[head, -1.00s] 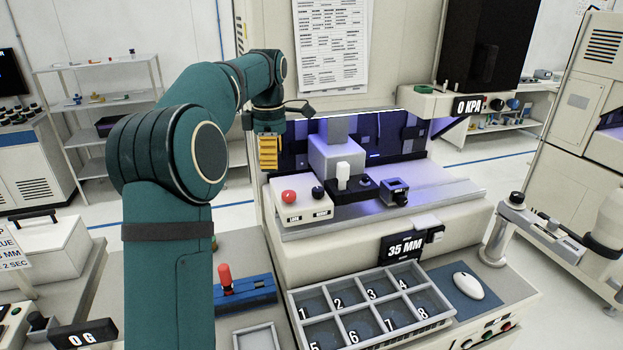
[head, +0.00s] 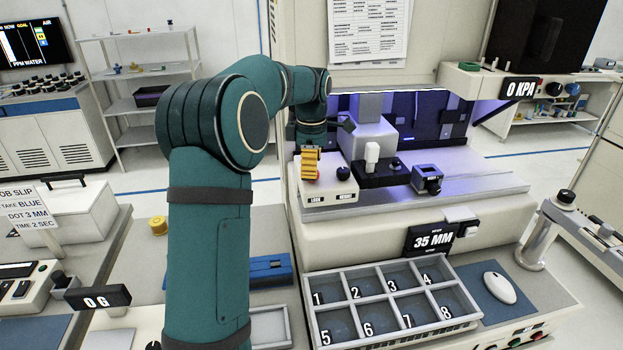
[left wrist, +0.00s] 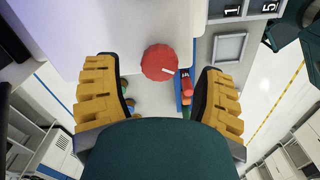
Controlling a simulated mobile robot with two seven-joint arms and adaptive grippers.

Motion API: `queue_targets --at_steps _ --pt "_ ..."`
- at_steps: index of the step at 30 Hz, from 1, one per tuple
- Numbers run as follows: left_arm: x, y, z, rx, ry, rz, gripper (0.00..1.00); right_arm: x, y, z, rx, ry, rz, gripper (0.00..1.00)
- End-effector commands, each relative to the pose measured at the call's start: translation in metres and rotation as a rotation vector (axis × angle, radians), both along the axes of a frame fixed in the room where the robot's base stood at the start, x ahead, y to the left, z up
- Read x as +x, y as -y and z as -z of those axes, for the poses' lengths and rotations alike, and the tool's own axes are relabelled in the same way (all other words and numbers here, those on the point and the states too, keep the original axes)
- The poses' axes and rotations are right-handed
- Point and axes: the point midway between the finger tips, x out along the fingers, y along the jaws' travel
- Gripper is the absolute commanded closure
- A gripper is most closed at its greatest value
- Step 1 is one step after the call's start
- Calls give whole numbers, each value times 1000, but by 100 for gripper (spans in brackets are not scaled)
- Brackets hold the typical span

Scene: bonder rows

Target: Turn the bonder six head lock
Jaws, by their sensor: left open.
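The red lock knob stands on the white panel (head: 329,197) at the left end of the bonder in the head view. It is mostly hidden there behind my left gripper (head: 310,163). In the left wrist view the red knob (left wrist: 160,62) is round with a ridged rim and a white pointer line. It lies a little ahead of the gap between the two yellow fingers of my left gripper (left wrist: 160,90). The fingers are open, one to each side, with clear gaps to the knob. My right gripper is not in view.
A black knob (head: 343,173) sits close to the right of the gripper on the same panel. The bonder stage with a white-topped block (head: 372,153) is further right. A numbered compartment tray (head: 462,325) and a blue block (head: 270,268) are in front and below.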

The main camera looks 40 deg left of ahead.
Motion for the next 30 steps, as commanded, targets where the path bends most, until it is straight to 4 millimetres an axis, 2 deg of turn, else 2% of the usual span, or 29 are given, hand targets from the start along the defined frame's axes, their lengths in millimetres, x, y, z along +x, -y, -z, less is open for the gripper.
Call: queue_targets --at_steps 1,6,18,20,24,30 --pt "-1 0 9 -1 -3 0 30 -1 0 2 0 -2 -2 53" --pt "0 0 25 -1 -1 0 30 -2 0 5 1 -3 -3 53" --pt "0 0 30 0 0 0 29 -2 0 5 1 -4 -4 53" --pt "0 0 30 0 0 0 50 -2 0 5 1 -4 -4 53" --pt "0 0 29 0 0 0 99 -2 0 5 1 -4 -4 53" --pt "0 0 29 0 0 4 99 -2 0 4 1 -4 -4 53"
